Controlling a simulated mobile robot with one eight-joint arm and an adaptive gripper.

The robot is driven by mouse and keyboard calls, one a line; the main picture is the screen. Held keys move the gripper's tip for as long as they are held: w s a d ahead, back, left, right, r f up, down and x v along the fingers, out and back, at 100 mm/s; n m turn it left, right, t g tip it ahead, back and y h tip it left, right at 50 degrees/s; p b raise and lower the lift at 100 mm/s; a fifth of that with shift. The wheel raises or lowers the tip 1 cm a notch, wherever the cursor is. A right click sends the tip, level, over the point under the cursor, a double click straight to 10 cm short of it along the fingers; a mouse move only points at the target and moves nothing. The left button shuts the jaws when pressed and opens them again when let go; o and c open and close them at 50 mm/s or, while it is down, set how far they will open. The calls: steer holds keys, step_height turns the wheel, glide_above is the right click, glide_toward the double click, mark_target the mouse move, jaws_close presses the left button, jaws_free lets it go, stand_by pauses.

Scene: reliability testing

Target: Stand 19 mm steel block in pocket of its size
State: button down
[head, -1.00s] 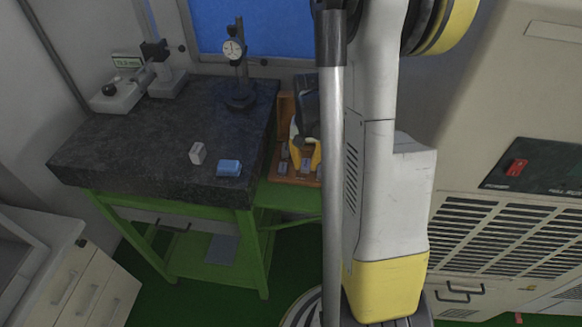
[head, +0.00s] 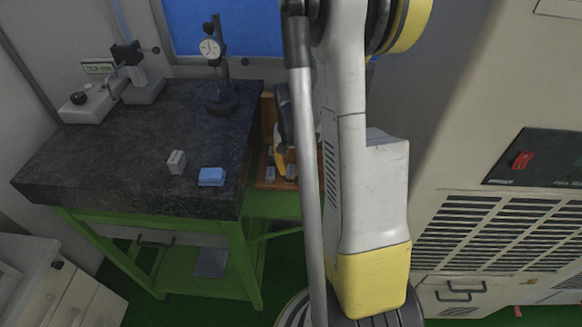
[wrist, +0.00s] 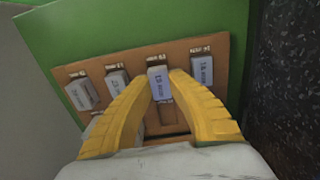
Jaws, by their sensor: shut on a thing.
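In the wrist view my gripper (wrist: 160,76) has its yellow fingers closed on the sides of a small grey steel block (wrist: 158,86) with a printed label. The block is at the wooden pocket rack (wrist: 131,64), in line with a row of labelled blocks. I cannot tell whether it is seated in a pocket or just above one. The label is too small to read surely. A dark empty opening (wrist: 166,114) shows between the fingers, below the block. In the head view my gripper (head: 281,152) is partly hidden behind my arm, over the rack (head: 267,120).
Other labelled blocks stand left (wrist: 82,93) and right (wrist: 202,70) of the held one, the right one close to a finger. A dark granite table (head: 130,130) holds a white-grey block (head: 177,162), a blue block (head: 211,176) and a dial gauge stand (head: 220,95).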

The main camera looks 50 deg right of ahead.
mark_target(291, 170)
steer(key=shift+f+b, duration=0.6)
steer(key=shift+b, duration=0.05)
stand_by(0.4)
steer(key=c, duration=1.3)
jaws_free()
step_height(291, 170, up, 12)
steer(key=shift+r, duration=0.1)
